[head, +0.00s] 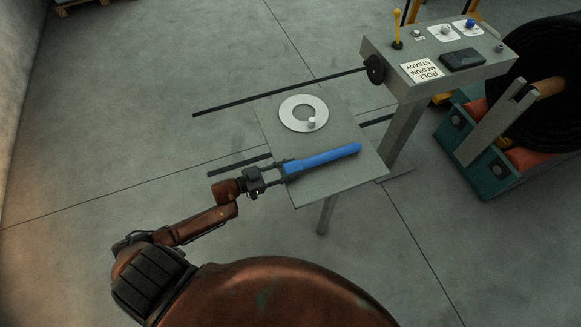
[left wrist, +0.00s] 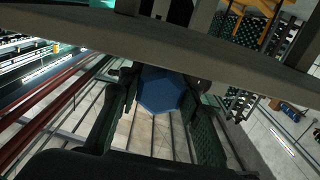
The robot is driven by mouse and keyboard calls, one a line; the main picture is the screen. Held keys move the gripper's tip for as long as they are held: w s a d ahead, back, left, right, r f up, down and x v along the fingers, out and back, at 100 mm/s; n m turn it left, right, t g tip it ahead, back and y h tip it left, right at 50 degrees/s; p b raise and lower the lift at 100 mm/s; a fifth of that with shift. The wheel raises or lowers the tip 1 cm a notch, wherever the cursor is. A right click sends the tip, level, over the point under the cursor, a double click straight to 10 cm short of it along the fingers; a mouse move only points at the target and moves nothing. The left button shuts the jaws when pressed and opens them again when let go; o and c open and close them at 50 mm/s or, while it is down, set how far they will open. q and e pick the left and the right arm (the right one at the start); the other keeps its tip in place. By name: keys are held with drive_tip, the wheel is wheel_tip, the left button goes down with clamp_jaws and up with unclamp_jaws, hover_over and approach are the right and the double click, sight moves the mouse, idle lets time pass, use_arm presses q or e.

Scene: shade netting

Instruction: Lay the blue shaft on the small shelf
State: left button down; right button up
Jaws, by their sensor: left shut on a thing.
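The blue shaft (head: 322,158) is a straight bar. In the head view it lies across the near part of the small grey shelf (head: 345,178), its far end near the shelf's right edge. I cannot tell whether it touches the shelf or is just above it. My left gripper (head: 284,168) is shut on the shaft's left end, at the shelf's left edge. In the left wrist view the shaft's blue end face (left wrist: 160,92) shows between the fingers, with a grey slab edge (left wrist: 170,47) close by. My right gripper is not in view.
A white ring (head: 291,121) with a small knob lies on the far part of the shelf. A control box (head: 432,85) with a lever and buttons stands behind on the right, with a long dark rod (head: 270,94) reaching left. A teal roll stand (head: 490,178) is at right.

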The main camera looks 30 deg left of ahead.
use_arm(q)
drive_tip(key=shift+w+r, duration=0.1)
drive_tip(key=shift+r, duration=0.15)
drive_tip(key=c, duration=1.6)
unclamp_jaws()
drive_tip(key=shift+o, duration=1.4)
drive_tip(key=shift+f, duration=0.35)
drive_tip(key=v, duration=1.2)
drive_tip(key=shift+r, duration=0.1)
